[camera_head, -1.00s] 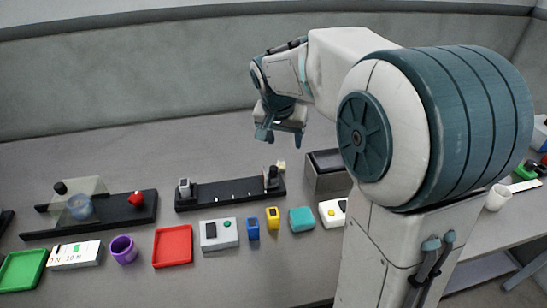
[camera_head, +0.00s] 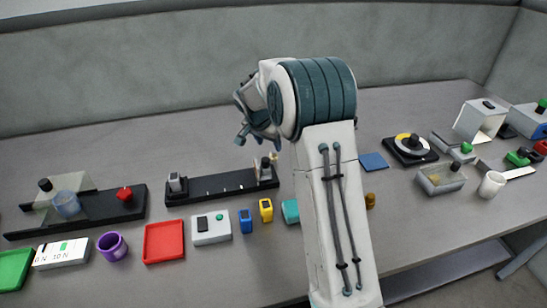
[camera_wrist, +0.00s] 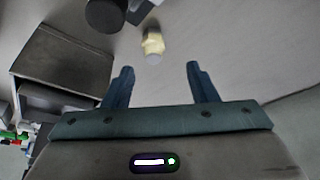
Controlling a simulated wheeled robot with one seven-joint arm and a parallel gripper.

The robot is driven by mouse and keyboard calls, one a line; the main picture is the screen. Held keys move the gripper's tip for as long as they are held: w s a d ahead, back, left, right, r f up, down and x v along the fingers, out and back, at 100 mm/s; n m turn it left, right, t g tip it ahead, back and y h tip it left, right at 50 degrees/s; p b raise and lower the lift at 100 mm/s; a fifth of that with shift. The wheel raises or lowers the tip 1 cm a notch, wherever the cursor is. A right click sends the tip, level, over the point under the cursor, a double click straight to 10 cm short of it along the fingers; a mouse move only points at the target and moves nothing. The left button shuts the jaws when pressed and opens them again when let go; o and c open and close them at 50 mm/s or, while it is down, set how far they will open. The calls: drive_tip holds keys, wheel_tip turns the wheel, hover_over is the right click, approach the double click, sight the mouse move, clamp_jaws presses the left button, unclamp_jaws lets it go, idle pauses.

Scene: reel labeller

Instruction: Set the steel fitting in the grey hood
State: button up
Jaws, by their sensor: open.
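A light grey open-fronted box with a dark knob on top, which looks like the grey hood (camera_head: 480,121), stands at the back right of the bench. I cannot pick out the steel fitting for certain. My gripper (camera_head: 258,142) is raised over the bench near the right end of a black rail, its fingers partly hidden by my arm. In the wrist view my gripper (camera_wrist: 158,85) shows two parted fingers with nothing between them. A small cream-yellow piece with a greyish end (camera_wrist: 152,46) lies beyond the fingertips, apart from them.
The black rail (camera_head: 215,187) carries small blocks at both ends. A red tray (camera_head: 164,242), purple cup (camera_head: 112,246) and grey button box (camera_head: 211,227) stand in front. A dark box (camera_wrist: 65,65) shows in the wrist view.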

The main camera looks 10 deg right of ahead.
sight(273, 151)
drive_tip(key=shift+s+p+x, duration=0.2)
drive_tip(key=shift+p+x, duration=0.15)
drive_tip(key=shift+x, duration=1.15)
drive_tip(key=shift+s+p+x, duration=0.2)
drive_tip(key=shift+p+x, duration=0.1)
drive_tip(key=shift+x, duration=1.2)
drive_tip(key=shift+d, duration=0.15)
clamp_jaws()
